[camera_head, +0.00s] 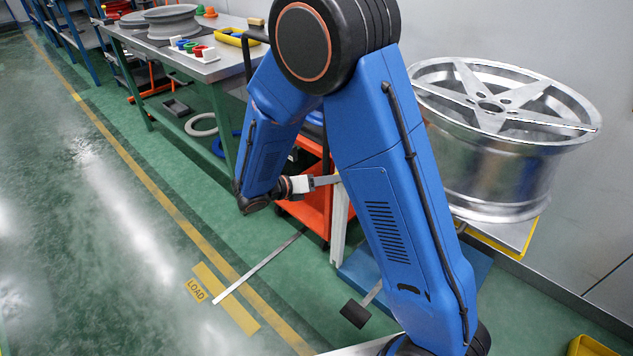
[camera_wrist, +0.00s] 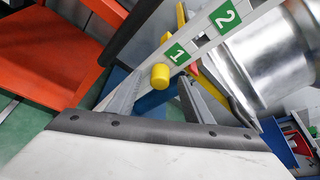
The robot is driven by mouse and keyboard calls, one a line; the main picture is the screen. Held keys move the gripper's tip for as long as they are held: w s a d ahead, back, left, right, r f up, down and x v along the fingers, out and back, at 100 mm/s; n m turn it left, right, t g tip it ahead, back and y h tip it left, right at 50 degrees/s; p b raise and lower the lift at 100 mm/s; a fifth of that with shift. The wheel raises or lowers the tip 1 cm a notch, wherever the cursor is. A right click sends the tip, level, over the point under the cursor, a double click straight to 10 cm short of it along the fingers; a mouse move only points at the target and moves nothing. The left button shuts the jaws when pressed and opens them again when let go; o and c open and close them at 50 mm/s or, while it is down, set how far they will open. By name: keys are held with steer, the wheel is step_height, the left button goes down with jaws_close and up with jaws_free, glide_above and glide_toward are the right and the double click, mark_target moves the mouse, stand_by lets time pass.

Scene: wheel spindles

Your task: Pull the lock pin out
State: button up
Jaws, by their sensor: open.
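The lock pin shows as a short yellow round knob (camera_wrist: 160,76) in the wrist view, beside the green label "1" on a pale upright rail (camera_wrist: 204,42). My gripper (camera_wrist: 163,84) is open, with one grey finger on each side of the knob. I cannot tell whether the fingers touch it or how deep it lies between them. In the head view my gripper (camera_head: 326,181) is beside a pale post (camera_head: 340,222), and the pin cannot be made out there. A silver spoked wheel (camera_head: 505,105) sits behind my arm; its metal side (camera_wrist: 262,60) also shows in the wrist view.
An orange cart (camera_head: 306,205) stands close behind the gripper and shows in the wrist view (camera_wrist: 50,50). A workbench (camera_head: 222,68) with wheels and coloured parts is at the back left. Green floor with a yellow line is clear on the left.

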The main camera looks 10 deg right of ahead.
steer(key=shift+w+d+f, duration=0.2)
steer(key=shift+d+f, duration=0.05)
steer(key=shift+d, duration=0.35)
steer(key=shift+c, duration=0.3)
steer(key=c, duration=1.1)
steer(key=shift+o, duration=0.2)
steer(key=shift+a, duration=0.1)
steer(key=s+a, duration=0.5)
steer(key=a, duration=0.3)
steer(key=shift+s+a, duration=0.25)
steer(key=shift+s, duration=0.15)
stand_by(0.3)
